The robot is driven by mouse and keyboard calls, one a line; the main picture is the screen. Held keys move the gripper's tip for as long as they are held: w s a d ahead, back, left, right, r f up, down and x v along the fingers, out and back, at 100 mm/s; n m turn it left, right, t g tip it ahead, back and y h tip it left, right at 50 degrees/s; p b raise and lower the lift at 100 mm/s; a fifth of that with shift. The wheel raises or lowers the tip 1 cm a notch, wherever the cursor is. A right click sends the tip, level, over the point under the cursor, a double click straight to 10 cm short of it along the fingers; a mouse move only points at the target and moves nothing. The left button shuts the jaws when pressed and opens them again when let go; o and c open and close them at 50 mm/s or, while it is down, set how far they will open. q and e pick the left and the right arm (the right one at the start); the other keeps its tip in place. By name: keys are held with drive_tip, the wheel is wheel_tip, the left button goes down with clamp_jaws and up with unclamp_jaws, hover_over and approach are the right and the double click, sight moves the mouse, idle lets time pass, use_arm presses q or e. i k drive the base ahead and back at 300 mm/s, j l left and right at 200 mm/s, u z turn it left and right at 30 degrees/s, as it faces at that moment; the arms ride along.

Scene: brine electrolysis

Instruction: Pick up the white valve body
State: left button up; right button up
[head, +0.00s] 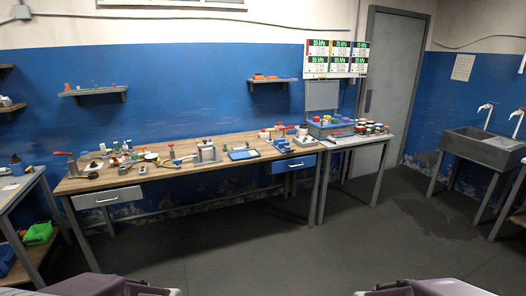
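I cannot pick out the white valve body for sure; the parts on the long wooden workbench (230,176) are small at this distance. Several small pale or white pieces stand among the clutter at its left end. A metal block-like device (207,153) with a red-topped post stands near the bench's middle. Only purple and grey parts of my own arms show at the bottom edge, well short of the bench. Neither gripper's fingers can be seen.
A side table (358,141) with coloured jars adjoins the bench's right end. A grey door (392,85) is behind. The floor before the bench is clear.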

sight(265, 135)
drive_tip(key=i+l, duration=0.1)
drive_tip(key=i, duration=3.1)
drive_tip(key=j+u, duration=0.05)
drive_tip(key=j, duration=0.05)
